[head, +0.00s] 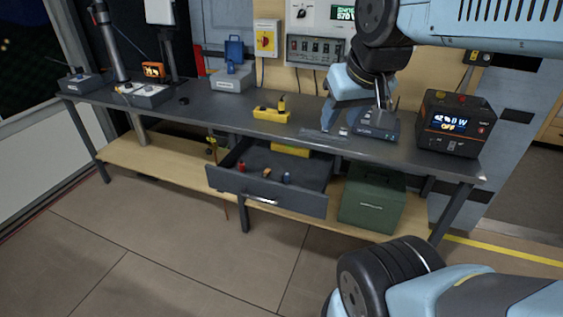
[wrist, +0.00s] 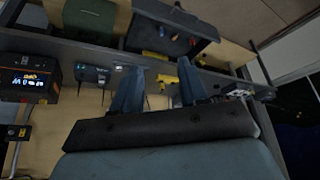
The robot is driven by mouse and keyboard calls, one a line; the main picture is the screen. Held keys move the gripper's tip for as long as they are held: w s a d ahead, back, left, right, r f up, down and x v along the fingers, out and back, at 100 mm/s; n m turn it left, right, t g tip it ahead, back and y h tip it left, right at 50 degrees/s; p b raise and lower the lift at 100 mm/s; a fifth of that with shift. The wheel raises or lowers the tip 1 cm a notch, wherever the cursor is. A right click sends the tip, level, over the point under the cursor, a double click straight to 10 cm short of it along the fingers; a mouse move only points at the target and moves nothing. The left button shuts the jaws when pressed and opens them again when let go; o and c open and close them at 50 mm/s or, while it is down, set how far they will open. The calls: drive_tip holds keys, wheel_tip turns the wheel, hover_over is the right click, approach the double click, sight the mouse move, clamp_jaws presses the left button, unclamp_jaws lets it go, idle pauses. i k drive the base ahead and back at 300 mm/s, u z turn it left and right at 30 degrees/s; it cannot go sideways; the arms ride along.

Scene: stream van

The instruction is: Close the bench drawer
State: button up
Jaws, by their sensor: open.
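The bench drawer is pulled out from under the dark workbench (head: 205,112) in the head view. Its dark front panel (head: 285,198) faces me and carries a pale bar handle (head: 262,200). Small red, orange and blue items lie inside the drawer. In the wrist view, which is upside down, the drawer front (wrist: 170,13) shows at the top, beyond the fingers. My gripper (wrist: 158,76) is open with nothing between its fingers. In the head view it is over the right part of the bench, apart from the drawer and its handle.
A black power unit (head: 455,125) stands at the bench's right end. A yellow tool (head: 271,115) lies on the bench top. A green case (head: 372,203) sits on the lower shelf, right of the drawer. The floor before the drawer is clear.

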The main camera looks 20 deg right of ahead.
sight(304, 195)
drive_tip(key=z, duration=0.9)
drive_tip(key=i, duration=0.1)
drive_tip(key=u, duration=2.8)
drive_tip(key=k, duration=0.85)
drive_tip(key=z, duration=0.65)
drive_tip(key=i, duration=1)
drive_tip(key=z, duration=0.1)
